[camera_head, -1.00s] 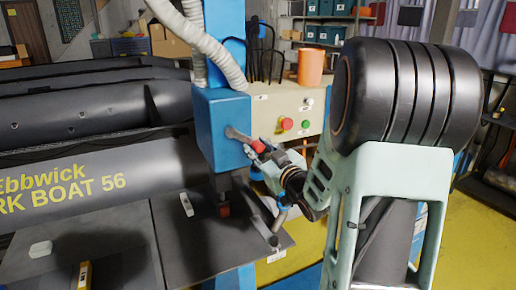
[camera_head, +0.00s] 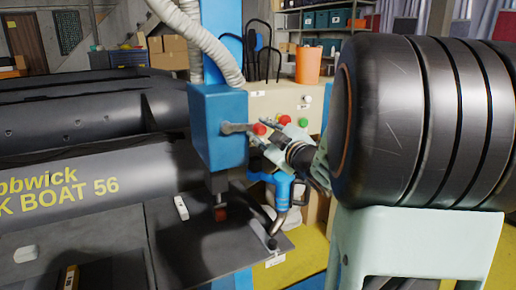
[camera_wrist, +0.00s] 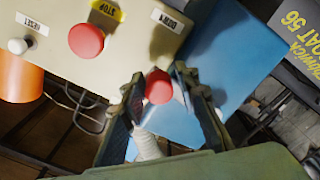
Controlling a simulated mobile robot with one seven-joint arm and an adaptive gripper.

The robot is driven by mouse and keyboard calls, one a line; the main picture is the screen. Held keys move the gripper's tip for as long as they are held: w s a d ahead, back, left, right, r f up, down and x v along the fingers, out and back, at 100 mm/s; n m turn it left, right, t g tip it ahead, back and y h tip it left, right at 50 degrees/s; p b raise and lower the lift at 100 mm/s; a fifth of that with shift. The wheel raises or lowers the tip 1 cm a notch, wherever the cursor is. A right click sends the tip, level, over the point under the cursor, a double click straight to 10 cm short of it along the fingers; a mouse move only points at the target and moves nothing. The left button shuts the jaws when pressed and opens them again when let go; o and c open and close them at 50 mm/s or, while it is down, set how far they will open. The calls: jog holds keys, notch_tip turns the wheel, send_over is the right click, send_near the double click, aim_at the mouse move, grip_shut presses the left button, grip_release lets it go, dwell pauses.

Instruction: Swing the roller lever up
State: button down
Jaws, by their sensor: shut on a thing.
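The roller lever (camera_head: 236,128) sticks out of the right side of the blue machine head (camera_head: 219,145) and lies about level, with a red knob (camera_head: 260,129) at its end. My gripper (camera_head: 264,138) comes in from the lower right and is shut on the red knob. In the wrist view the knob (camera_wrist: 158,87) sits between the two fingertips of my gripper (camera_wrist: 158,82). The lever's shaft is mostly hidden in that view.
The cream control panel behind has a red stop button (camera_wrist: 86,40), a white reset button (camera_wrist: 18,46) and a green button (camera_head: 303,122) close to my gripper. An orange container (camera_head: 308,66) stands on it. Black boat tubes (camera_head: 60,182) lie on the left.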

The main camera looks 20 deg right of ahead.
aim_at(249, 104)
notch_tip(249, 104, up, 4)
jog(key=n+b, duration=0.2)
jog(key=n, duration=0.1)
jog(key=shift+f+n+b, duration=0.15)
jog(key=shift+n+b, duration=0.15)
jog(key=shift+n, duration=0.1)
jog(key=r+n+b, duration=0.1)
jog(key=a+r+n, duration=0.1)
jog(key=n, duration=0.1)
jog(key=shift+r+b, duration=0.1)
jog(key=shift+b, duration=0.25)
jog(key=shift+a+r+n+b, duration=0.35)
jog(key=shift+r+n, duration=0.3)
jog(key=shift+n, duration=0.25)
jog(key=c, duration=1.7)
grip_release()
jog(key=shift+a, duration=0.1)
jog(key=shift+f, duration=0.2)
